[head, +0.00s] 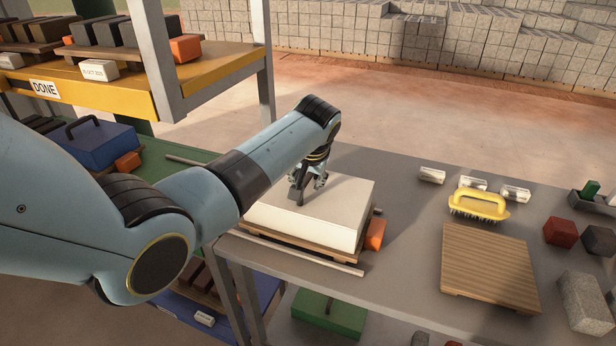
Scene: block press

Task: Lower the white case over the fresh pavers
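The white case (335,208) is at the middle of the grey table, level over a wooden pallet (290,243). Its lower edge is close to the pallet, and I cannot tell whether it touches. No pavers show under it; its walls hide whatever is inside. My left gripper (302,192) points down at the top of the white case, near its middle. Its fingers are small and dark here, so I cannot tell whether they are shut on a handle. My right gripper is out of view.
An orange block (375,233) sits at the pallet's right end. A rack with a "DONE" shelf (75,92) and a blue case (98,143) stands left.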

